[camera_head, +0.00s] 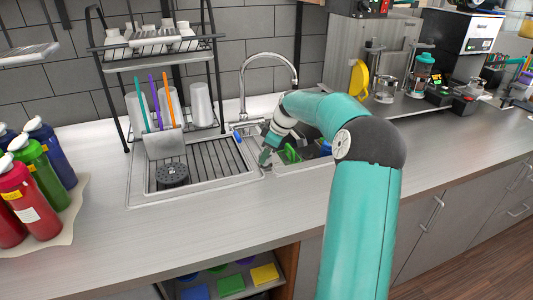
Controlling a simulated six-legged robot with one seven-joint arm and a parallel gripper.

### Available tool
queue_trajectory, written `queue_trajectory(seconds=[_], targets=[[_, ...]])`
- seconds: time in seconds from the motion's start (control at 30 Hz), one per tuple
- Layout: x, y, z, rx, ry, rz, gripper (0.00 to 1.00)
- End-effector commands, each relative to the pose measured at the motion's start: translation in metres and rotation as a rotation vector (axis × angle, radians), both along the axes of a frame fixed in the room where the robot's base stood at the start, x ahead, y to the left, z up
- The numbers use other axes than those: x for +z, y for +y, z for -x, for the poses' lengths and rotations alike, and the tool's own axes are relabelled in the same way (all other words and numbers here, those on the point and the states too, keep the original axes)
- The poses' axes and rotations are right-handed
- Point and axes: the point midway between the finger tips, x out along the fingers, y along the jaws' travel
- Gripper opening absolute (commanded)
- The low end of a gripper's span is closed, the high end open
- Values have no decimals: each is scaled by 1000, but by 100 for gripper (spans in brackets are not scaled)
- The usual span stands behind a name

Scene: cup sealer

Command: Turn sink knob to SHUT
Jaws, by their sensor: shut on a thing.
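My gripper (265,158) reaches down at the divider between the two sink basins, in front of the faucet (243,92). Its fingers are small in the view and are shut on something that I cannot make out. The sink knob is not clearly visible; my gripper and wrist cover part of the area near the faucet base. A small blue part (238,137) shows beside the faucet base, left of my gripper. I cannot read any SHUT mark.
A drying rack (160,60) with cups stands behind the left basin (205,165). A utensil holder (164,143) sits at that basin's back left. Green and dark items lie in the right basin. Bottles (40,165) stand at far left. The front counter is clear.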

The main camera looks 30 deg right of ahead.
Motion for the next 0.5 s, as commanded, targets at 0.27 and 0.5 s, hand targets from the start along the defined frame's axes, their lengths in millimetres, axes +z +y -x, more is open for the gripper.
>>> queue_trajectory(seconds=[0.27,0.5], targets=[[0,-1,0,77,2,0,18],[0,-1,0,88,3,2,18]])
